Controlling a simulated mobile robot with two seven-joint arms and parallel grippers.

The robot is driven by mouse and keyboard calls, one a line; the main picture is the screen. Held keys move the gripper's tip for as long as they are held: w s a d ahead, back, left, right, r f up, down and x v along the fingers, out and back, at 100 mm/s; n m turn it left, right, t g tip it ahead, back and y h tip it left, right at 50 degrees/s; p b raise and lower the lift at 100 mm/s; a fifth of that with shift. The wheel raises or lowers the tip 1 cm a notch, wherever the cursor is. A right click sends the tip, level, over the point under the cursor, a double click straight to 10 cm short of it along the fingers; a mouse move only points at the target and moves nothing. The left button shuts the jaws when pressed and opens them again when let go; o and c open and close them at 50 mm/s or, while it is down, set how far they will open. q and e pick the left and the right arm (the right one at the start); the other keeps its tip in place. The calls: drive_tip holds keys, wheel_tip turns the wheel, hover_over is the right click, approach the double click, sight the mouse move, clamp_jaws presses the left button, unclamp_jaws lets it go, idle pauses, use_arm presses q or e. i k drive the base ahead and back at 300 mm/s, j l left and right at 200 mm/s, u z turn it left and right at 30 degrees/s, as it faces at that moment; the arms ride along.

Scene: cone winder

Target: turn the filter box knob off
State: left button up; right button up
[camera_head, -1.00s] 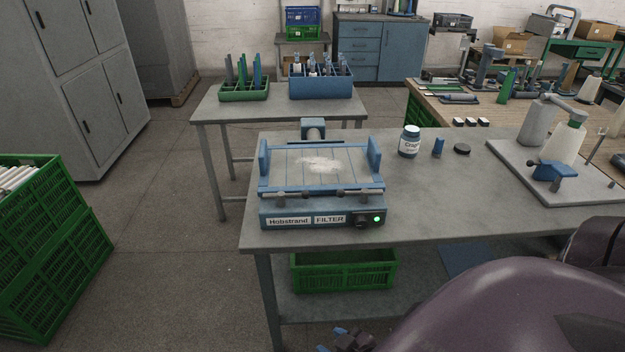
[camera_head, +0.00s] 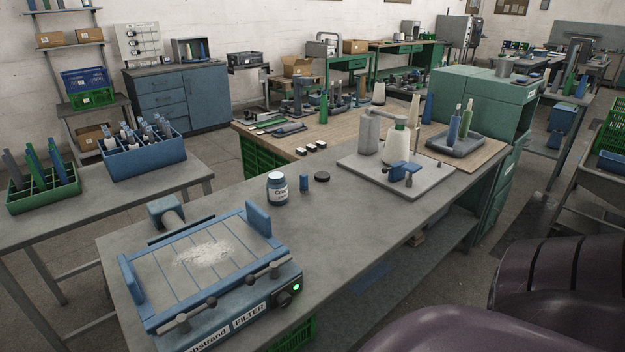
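The blue filter box (camera_head: 148,309) sits on the grey table at the lower left, with a "FILTER" label on its front and pale dust on its slatted top. Its dark knob (camera_head: 283,298) is on the front panel at the right end, beside a lit green light (camera_head: 296,287). The knob's exact setting is too small to tell. Neither of my grippers shows in the view. A purple part of my own body fills the lower right corner.
A jar (camera_head: 277,188), a small blue piece (camera_head: 304,183) and a black disc (camera_head: 322,177) stand behind the filter box. A board (camera_head: 436,184) with cones lies further right. A green crate (camera_head: 300,334) is under the table. The front middle of the tabletop is clear.

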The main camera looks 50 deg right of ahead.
sight(284, 299)
drive_tip(key=i+j+z, duration=0.15)
drive_tip(key=z, duration=0.3)
drive_tip(key=i+j+z, duration=0.15)
drive_tip(key=z, duration=0.25)
drive_tip(key=j+z, duration=0.45)
drive_tip(key=i+j+z, duration=0.1)
drive_tip(key=z, duration=0.35)
drive_tip(key=j+z, duration=0.4)
